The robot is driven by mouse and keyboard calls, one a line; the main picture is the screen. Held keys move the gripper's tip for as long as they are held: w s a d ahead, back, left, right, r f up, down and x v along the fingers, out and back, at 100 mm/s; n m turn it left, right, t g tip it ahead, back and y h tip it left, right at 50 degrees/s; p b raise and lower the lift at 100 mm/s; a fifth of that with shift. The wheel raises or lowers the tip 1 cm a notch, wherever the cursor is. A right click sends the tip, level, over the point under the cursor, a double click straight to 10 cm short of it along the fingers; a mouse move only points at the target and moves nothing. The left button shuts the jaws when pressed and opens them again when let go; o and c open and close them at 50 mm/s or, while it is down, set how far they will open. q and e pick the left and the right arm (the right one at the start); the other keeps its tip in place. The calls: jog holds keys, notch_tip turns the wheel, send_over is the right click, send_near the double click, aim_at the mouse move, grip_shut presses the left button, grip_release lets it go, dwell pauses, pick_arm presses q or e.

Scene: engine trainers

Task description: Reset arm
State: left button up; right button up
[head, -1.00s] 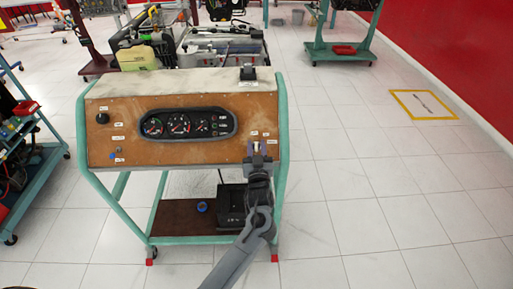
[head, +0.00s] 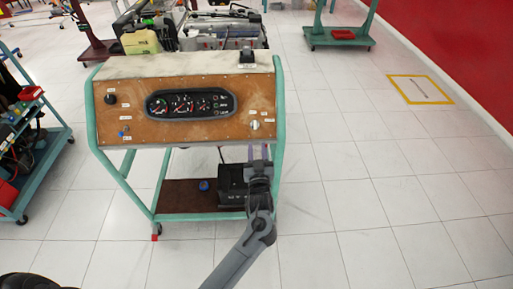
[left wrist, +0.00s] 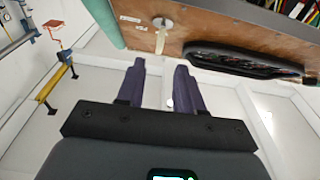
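The knob (left wrist: 162,23) also shows there, beyond the fingertips, as does the gauge cluster (left wrist: 245,60). My right gripper is not in view.
The trainer's green frame (head: 279,120) surrounds the panel; a black box (head: 232,185) sits on its lower shelf. A teal cart (head: 38,165) stands at left. Another teal stand (head: 338,38) is at the back. The tiled floor at right is clear.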

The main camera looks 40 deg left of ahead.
pick_arm(q)
jog(key=shift+w+a, duration=0.1)
jog(key=s+a+f+m+h, duration=0.1)
jog(key=s+f+m+h, duration=0.3)
jog(key=s+f, duration=0.65)
jog(key=s+d+r+m+g+h+p, duration=0.1)
jog(key=s+d+r+m+g+h, duration=0.15)
jog(key=s+d+g+h, duration=0.45)
jog(key=s+d+r+m+g+h, duration=0.1)
jog(key=s+d+m+g+h, duration=0.2)
jog(key=s+d, duration=0.8)
jog(key=s+a+r+p, duration=0.1)
jog(key=s+r+p, duration=0.1)
jog(key=r+p, duration=1.6)
jog(key=s+a+r+m+p, duration=0.1)
jog(key=s+a+r+p, duration=0.1)
jog(key=r+p, duration=1.7)
jog(key=shift+g+y+p, duration=0.4)
jog(key=shift+p, duration=0.3)
jog(key=shift+a, duration=0.1)
